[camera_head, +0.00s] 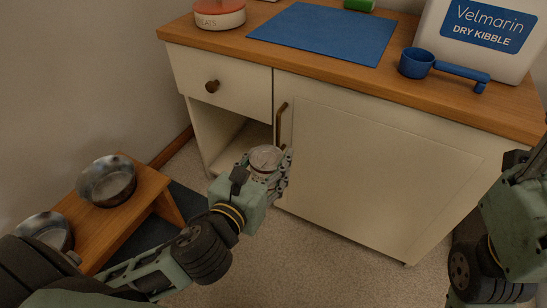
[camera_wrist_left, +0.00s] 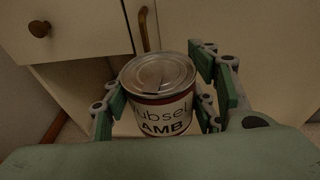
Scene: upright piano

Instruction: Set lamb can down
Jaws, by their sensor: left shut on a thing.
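The lamb can (camera_head: 265,158) is a metal can with a pale label, held by my left gripper (camera_head: 268,173) in front of the cabinet. In the left wrist view the can (camera_wrist_left: 160,112) stands upright, with its ridged lid up and "AMB" readable on the label. The left gripper (camera_wrist_left: 165,115) is shut on it, fingers on both sides. Below the can, its base is hidden. Of my right arm, only part shows at the right edge of the head view, and its fingers are not visible.
The cabinet (camera_head: 385,175) has an open lower shelf (camera_head: 233,143) under a drawer. On the worktop lie a blue mat (camera_head: 325,33), a blue scoop (camera_head: 417,63) and a kibble container (camera_head: 487,35). A wooden stand (camera_head: 150,187) with metal bowls (camera_head: 107,180) is at left.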

